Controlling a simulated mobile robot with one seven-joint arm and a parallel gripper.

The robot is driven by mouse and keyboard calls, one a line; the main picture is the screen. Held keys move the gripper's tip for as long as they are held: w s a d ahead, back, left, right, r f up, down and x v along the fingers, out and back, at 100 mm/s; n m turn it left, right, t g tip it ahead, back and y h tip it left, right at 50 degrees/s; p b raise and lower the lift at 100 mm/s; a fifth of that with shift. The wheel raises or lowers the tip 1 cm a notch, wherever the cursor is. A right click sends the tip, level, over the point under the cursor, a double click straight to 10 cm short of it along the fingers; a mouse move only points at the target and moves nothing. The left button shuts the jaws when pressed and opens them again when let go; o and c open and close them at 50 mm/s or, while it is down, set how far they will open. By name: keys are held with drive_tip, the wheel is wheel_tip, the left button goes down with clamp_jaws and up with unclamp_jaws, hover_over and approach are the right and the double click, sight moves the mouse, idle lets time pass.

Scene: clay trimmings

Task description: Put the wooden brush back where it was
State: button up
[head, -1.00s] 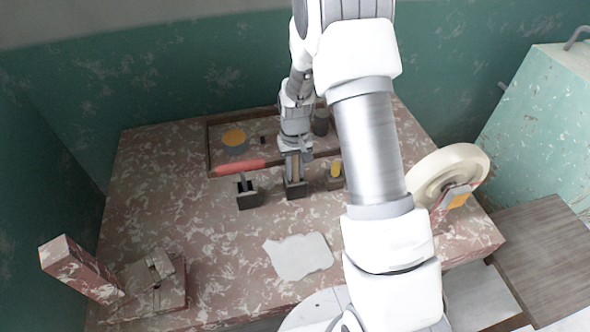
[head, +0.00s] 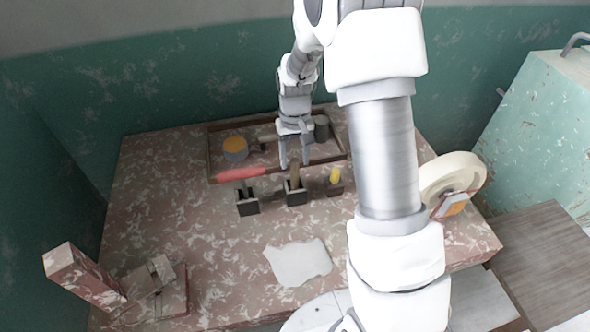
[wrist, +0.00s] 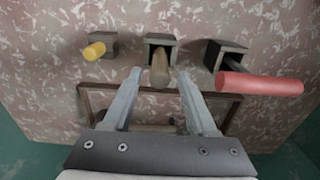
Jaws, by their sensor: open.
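The wooden brush, seen as a tan handle (head: 295,174), stands in the middle dark holder (head: 297,198). In the wrist view the handle (wrist: 160,70) leans out of that holder (wrist: 161,40) toward the camera; its lower end is hidden inside. My gripper (head: 295,164) is open behind the holder, toward the tray. In the wrist view its two fingertips (wrist: 160,76) are apart on either side of the handle's near end, with a gap on both sides.
A red-handled tool (head: 241,174) is in the left holder (head: 247,207). A yellow-handled tool (head: 335,175) is in the right holder (head: 334,188). Behind is a wooden tray (head: 211,160) with an orange-topped can (head: 235,148). A cream wheel (head: 453,172) stands right; a pale sheet (head: 298,262) lies in front.

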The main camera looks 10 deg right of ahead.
wheel_tip(320, 180, up, 5)
drive_tip(key=shift+f, duration=0.2)
drive_tip(key=s+r+t, duration=0.3)
drive_tip(key=s+r, duration=0.6)
drive_tip(key=r, duration=0.6)
drive_tip(key=s+r+t, duration=0.1)
drive_tip(key=s+r, duration=0.1)
drive_tip(key=s, duration=0.5)
drive_tip(key=s+r+t, duration=0.1)
drive_tip(key=s+r, duration=0.2)
drive_tip(key=s, duration=0.5)
drive_tip(key=shift+s+r+t, duration=0.15)
drive_tip(key=shift+t, duration=0.15)
